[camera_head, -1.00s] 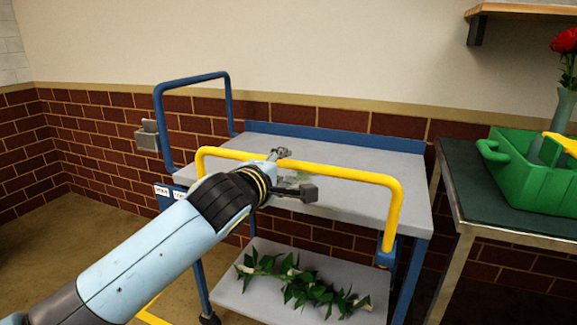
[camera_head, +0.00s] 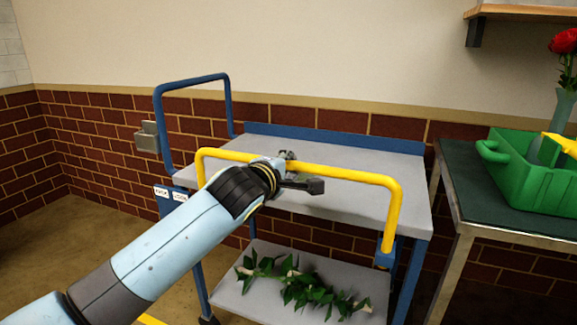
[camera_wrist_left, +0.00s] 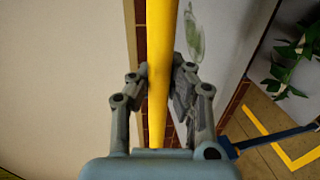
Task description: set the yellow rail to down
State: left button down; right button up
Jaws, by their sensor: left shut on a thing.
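The yellow rail (camera_head: 352,173) stands raised along the front of a grey cart with blue posts. Its top bar is above the cart's upper shelf (camera_head: 350,205). My left gripper (camera_head: 287,170) is at the top bar, left of its middle. In the left wrist view the rail (camera_wrist_left: 160,45) runs between the two fingers, and my left gripper (camera_wrist_left: 160,85) is shut on it. My forearm hides part of the rail's left side. My right gripper is not in view.
A leafy garland (camera_head: 300,285) lies on the cart's lower shelf (camera_head: 235,300). A blue handle (camera_head: 158,125) rises at the cart's left end. At right, a green crate (camera_head: 530,180) stands on a dark-topped table (camera_head: 470,195). A brick wall is behind.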

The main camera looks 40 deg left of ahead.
pick_arm(q)
jog(key=shift+w+f, duration=0.1)
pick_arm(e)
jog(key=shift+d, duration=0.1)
pick_arm(q)
notch_tip(320, 180, down, 14)
jog(key=b, duration=1.1)
jog(key=shift+s, duration=0.2)
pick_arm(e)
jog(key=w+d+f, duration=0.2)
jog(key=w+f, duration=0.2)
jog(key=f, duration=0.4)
pick_arm(q)
jog(key=c, duration=1.2)
grip_release()
jog(key=shift+c, duration=0.2)
jog(key=shift+o, duration=0.4)
jog(key=shift+r, duration=0.25)
jog(key=shift+r, duration=0.1)
